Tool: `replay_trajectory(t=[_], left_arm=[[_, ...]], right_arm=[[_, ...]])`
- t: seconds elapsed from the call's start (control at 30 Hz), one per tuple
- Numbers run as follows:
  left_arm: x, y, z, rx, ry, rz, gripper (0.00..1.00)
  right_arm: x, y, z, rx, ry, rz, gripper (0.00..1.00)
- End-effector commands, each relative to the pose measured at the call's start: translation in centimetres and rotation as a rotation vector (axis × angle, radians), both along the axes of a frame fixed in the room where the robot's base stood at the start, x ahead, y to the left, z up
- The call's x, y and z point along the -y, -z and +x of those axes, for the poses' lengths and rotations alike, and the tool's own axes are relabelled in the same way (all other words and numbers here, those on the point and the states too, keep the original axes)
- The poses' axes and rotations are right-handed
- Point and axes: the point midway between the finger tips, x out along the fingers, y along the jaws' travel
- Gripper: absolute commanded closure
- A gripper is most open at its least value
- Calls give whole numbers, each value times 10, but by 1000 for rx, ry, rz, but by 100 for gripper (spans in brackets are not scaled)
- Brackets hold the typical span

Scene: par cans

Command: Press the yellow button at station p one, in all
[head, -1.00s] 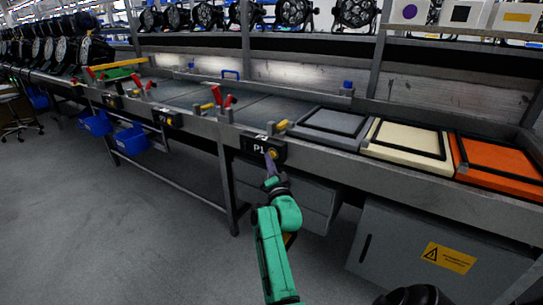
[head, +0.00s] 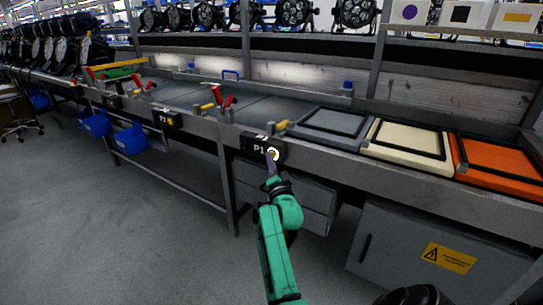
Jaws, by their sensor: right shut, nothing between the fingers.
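The P1 station box (head: 256,148) is a black box on the front edge of the long workbench, with white P1 lettering. Its yellow button (head: 273,154) shows at the right of the lettering, with a bright white ring around it. My right gripper (head: 271,163) is at the end of the green arm, shut and empty. Its tip is just below the button, at or very near the box face; I cannot tell whether it touches. My left gripper is not in view.
The P2 box (head: 165,119) sits farther left along the bench edge. Grey, cream (head: 405,143) and orange (head: 497,160) pads lie on the bench at right. A red lever (head: 225,105) stands behind P1. Blue bins (head: 131,140) hang at left. The floor in front is clear.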

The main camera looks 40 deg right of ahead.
Motion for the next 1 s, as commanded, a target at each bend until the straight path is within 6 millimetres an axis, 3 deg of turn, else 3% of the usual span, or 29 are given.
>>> replay_trajectory(t=[0.2, 0.57, 1.0], left_arm=[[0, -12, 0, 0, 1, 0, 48], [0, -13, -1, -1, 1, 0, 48], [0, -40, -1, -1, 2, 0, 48]], right_arm=[[-12, -3, -4, 0, -1, 1, 100], [-15, 0, -5, -1, -1, 0, 100], [-57, -1, -17, -3, -3, 5, 100]])
